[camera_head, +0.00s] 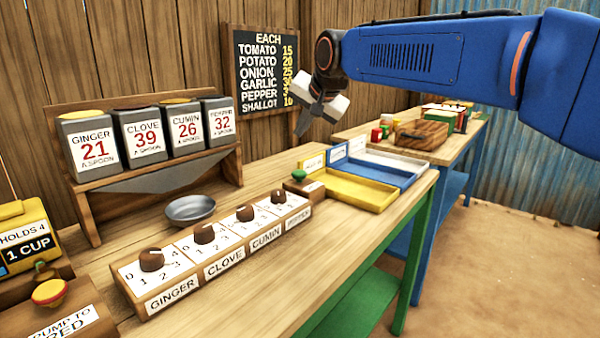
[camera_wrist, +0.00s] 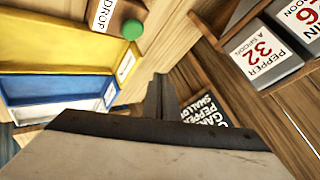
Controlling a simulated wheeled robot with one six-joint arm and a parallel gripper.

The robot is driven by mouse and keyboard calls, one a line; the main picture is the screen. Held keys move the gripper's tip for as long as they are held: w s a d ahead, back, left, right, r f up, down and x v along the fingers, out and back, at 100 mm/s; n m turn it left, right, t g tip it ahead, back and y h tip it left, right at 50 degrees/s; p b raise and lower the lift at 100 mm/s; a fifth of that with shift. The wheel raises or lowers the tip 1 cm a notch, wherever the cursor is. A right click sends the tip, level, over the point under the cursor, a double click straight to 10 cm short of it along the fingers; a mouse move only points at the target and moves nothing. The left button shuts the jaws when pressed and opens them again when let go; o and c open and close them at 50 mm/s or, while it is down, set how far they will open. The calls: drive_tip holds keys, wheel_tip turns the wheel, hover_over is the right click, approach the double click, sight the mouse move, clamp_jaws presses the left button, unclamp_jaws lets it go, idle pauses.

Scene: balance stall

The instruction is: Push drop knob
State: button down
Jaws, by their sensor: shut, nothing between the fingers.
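The drop knob (camera_head: 299,175) is a small green knob on a brown wooden block at the right end of the row of dials. It also shows in the wrist view as a green disc (camera_wrist: 128,38) beside a white DROP label (camera_wrist: 103,14). My gripper (camera_head: 301,130) is shut and empty, held in the air above the counter, above the knob in the head view and apart from it. In the wrist view the closed fingers (camera_wrist: 160,92) point into the picture, with the knob above and left of them.
Four-part dial box (camera_head: 205,250) runs along the counter left of the knob. A metal bowl (camera_head: 190,209) sits behind it. Yellow tray (camera_head: 372,192) and blue tray (camera_head: 405,178) lie to the right. Spice bins (camera_head: 152,140) stand behind, and a price board (camera_head: 262,75) hangs on the wall.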

sight(301, 173)
drive_tip(key=shift+f, duration=4.1)
drive_tip(key=shift+f, duration=1.2)
drive_tip(key=shift+r, duration=1.2)
drive_tip(key=shift+r, duration=2.5)
